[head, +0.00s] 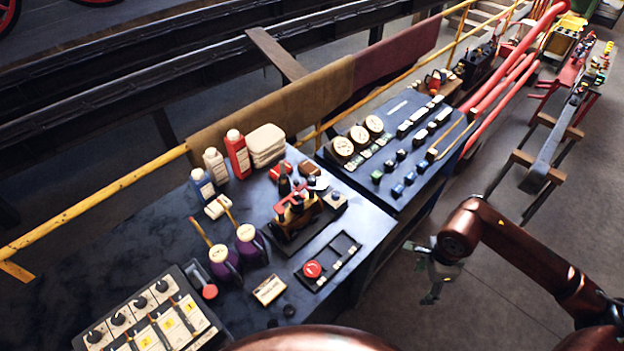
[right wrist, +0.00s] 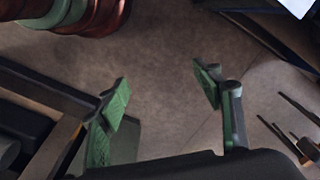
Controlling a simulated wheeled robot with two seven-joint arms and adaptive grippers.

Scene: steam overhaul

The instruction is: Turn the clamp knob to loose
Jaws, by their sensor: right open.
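A red round knob (head: 312,269) sits at the near end of a dark tray (head: 346,246) on the dark bench. A small block with a dark knob on top (head: 336,199) stands beside the model engine (head: 297,212). I cannot tell for certain which of these is the clamp knob, nor read any loose marking. My right gripper (head: 433,284) hangs off the bench's right side, over the floor and apart from both. In the right wrist view its green-padded fingers (right wrist: 160,95) are spread with nothing between them. My left gripper is out of view.
Purple pots (head: 225,262), bottles (head: 238,154) and a switch panel (head: 150,314) crowd the bench. A gauge console (head: 397,139) adjoins it at the back. A low rail stand (head: 546,154) is at right. Floor between is clear.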

